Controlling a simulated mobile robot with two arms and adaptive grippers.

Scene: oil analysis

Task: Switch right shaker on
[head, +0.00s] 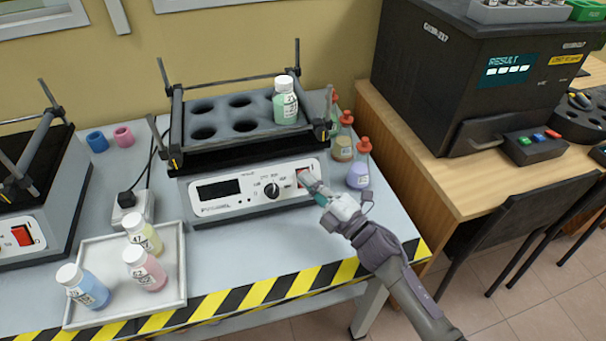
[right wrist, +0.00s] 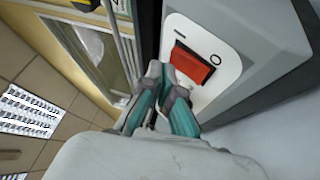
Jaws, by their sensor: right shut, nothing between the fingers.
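The right shaker (head: 250,195) stands on the table with a dark display, a knob and a red rocker switch on its front panel. A bottle with green liquid (head: 285,103) sits in its holed tray; the other visible holes are empty. My right gripper (head: 308,182) is shut and empty, with its fingertips at the switch and partly covering it in the head view. In the right wrist view the red switch (right wrist: 192,65) shows between the marks I and O, and the fingertips (right wrist: 165,72) are right by its I-side end. I cannot tell whether they touch it. My left gripper is out of view.
A second shaker (head: 30,225) stands at the left. A tray (head: 175,290) with three bottles is at the front left. Several red-capped flasks (head: 358,172) stand close to the right of the right shaker. A dark analyser (head: 470,90) is on the wooden desk.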

